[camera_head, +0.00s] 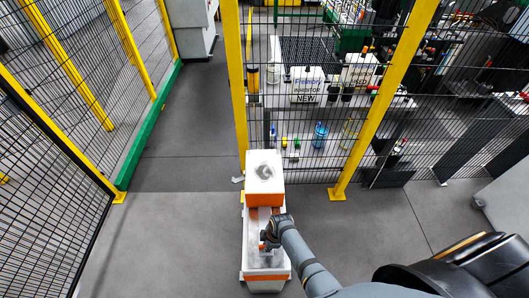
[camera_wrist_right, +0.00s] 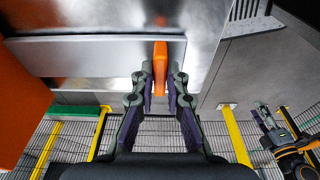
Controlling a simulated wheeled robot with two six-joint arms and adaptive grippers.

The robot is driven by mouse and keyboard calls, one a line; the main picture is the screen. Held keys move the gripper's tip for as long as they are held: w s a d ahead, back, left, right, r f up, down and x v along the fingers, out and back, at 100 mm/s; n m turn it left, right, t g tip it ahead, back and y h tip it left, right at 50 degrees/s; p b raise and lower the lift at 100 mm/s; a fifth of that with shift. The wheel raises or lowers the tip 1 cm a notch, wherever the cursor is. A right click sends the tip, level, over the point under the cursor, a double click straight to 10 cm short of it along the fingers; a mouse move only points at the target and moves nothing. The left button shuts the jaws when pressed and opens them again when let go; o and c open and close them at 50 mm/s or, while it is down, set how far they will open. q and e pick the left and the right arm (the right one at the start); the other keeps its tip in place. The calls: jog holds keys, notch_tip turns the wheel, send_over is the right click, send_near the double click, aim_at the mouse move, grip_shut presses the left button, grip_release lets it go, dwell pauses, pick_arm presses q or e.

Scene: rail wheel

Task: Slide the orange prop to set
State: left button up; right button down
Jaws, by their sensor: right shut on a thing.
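The orange prop (camera_wrist_right: 160,62) shows in the right wrist view as a narrow upright orange piece in front of a grey metal bar. My right gripper (camera_wrist_right: 160,88) has its two fingers on either side of the prop's lower end, shut on it. In the head view my right gripper (camera_head: 270,236) is over the middle of a white and orange bench-like unit (camera_head: 266,272), and its fingers and arm hide most of the prop.
A white-topped block with an orange front (camera_head: 264,172) stands at the unit's far end. A yellow-framed mesh fence (camera_head: 338,193) stands behind it, with another fence on the left. The grey floor (camera_head: 170,225) left of the unit is clear.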

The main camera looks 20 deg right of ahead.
jog(key=shift+s+a+p, duration=0.15)
jog(key=shift+s+p, duration=0.15)
jog(key=shift+s, duration=0.3)
jog(key=shift+s+a+p, duration=0.15)
jog(key=shift+s+p, duration=0.15)
jog(key=shift+s, duration=0.25)
jog(key=shift+s+a+p, duration=0.25)
jog(key=shift+s+p, duration=0.15)
jog(key=shift+s, duration=0.5)
jog(key=shift+s+a, duration=0.15)
jog(key=shift+s, duration=0.35)
jog(key=shift+s+a, duration=0.15)
jog(key=shift+s, duration=0.35)
